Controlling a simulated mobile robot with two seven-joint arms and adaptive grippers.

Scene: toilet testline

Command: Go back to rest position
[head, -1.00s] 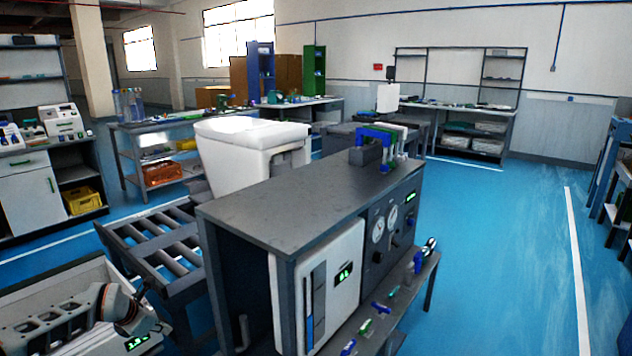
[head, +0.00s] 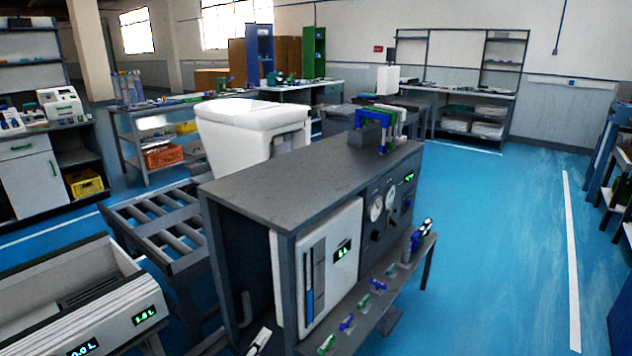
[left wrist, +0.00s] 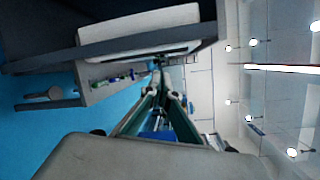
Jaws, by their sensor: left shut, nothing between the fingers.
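My left gripper (head: 259,341) shows only in part at the bottom edge of the head view, in front of the grey test bench (head: 290,180). In the left wrist view my left gripper (left wrist: 163,93) has its fingers together with nothing between them. That view is turned on its side, with the ceiling at the right. My right gripper is in neither view.
A roller conveyor (head: 160,228) and a white toilet tank (head: 245,128) stand left of the bench. A long grey basin unit with green displays (head: 75,305) is at the lower left. Blue floor (head: 490,240) is clear at the right.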

